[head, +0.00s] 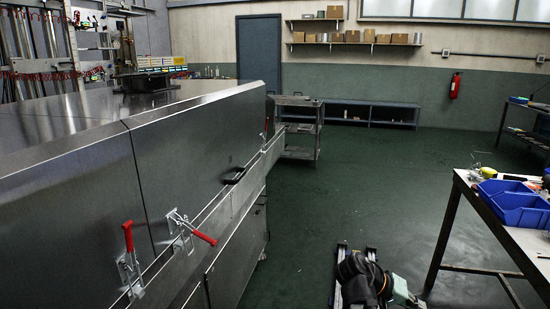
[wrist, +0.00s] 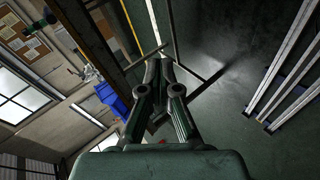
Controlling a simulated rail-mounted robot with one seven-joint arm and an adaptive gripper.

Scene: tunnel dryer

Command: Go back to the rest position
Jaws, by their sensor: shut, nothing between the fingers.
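My gripper (wrist: 160,68) shows in the middle of the wrist view. Its two fingers are together at the tips with nothing between them. It is in free air, apart from the table frame and the floor seen beyond it. In the head view part of my arm shows low at the bottom, right of centre, and I cannot make out the gripper there. The steel tunnel dryer (head: 195,150) fills the left of the head view, with red-handled toggle clamps (head: 131,250) on its side.
A workbench (head: 462,185) with blue bins (head: 515,205) stands at the right; a blue bin also shows in the wrist view (wrist: 112,96). A steel cart (head: 300,127) stands past the dryer.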

